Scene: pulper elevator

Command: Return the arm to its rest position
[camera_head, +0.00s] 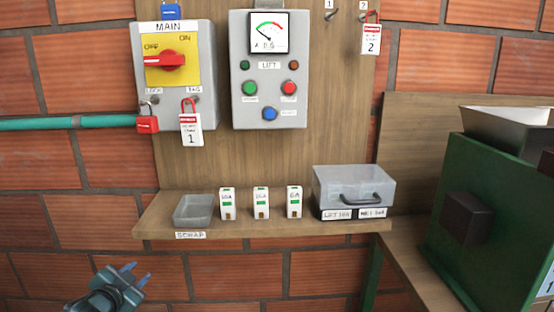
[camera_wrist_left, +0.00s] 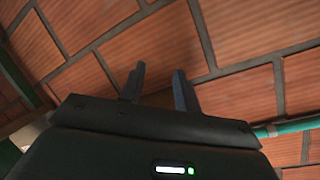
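My left gripper (camera_head: 137,272) is at the lower left of the head view, below the shelf and in front of the brick wall. My right gripper is in neither view.
A wooden shelf (camera_head: 290,228) above the gripper holds a scrap tray (camera_head: 193,211), several white breakers and a clear-lidded box (camera_head: 353,188). Above hang the main switch box (camera_head: 180,95) and lift panel (camera_head: 240,110). A green machine (camera_head: 490,220) stands right.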

